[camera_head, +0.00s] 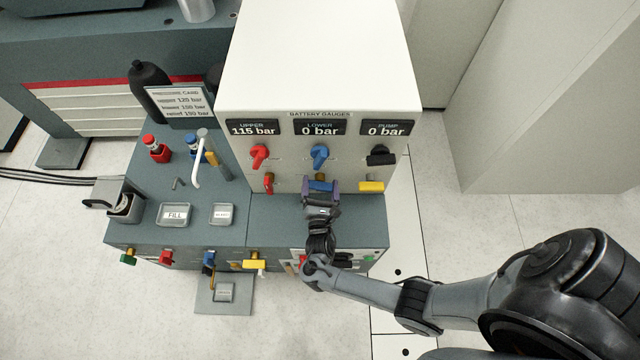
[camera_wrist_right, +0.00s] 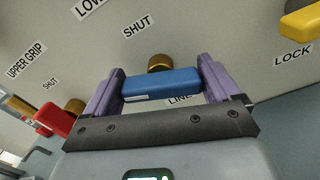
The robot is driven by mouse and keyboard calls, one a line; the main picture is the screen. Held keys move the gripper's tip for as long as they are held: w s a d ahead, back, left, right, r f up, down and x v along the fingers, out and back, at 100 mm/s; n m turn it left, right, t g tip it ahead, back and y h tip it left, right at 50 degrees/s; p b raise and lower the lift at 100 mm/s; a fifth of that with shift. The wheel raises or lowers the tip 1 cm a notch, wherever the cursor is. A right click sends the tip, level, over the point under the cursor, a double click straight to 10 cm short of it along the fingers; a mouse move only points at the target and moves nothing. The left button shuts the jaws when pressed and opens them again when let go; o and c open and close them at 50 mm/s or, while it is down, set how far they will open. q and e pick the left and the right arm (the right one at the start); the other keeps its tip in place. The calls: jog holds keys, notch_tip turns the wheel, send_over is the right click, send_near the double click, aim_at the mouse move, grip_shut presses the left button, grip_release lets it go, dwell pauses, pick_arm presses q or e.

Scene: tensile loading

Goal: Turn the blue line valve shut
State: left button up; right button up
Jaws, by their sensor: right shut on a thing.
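The blue line valve handle (camera_wrist_right: 160,84) sits on a brass stem (camera_wrist_right: 160,62), crosswise between my right gripper's purple fingers in the right wrist view. A SHUT label is above it and a partly covered LINE label below. My right gripper (camera_wrist_right: 160,90) is shut on this handle, one finger at each end. In the head view my right gripper (camera_head: 320,188) is at the white panel's lower middle and largely covers the handle. My left gripper is not in view.
Above the gripper is a blue lever (camera_head: 320,153), with a red lever (camera_head: 260,153) and black lever (camera_head: 381,156) either side. A small red handle (camera_head: 269,183) and yellow handle (camera_head: 371,187) flank the gripper. Gauges read upper 115, lower 0, pump 0 bar.

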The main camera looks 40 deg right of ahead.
jog(key=m, duration=0.3)
jog(key=shift+p, duration=0.4)
jog(key=m, duration=0.3)
jog(key=shift+m, duration=0.3)
jog(key=m, duration=0.3)
jog(key=shift+s+d+f+m+p, duration=0.1)
jog(key=shift+m+p, duration=0.2)
jog(key=m, duration=0.2)
jog(key=shift+f+m, duration=0.1)
jog(key=shift+m, duration=0.9)
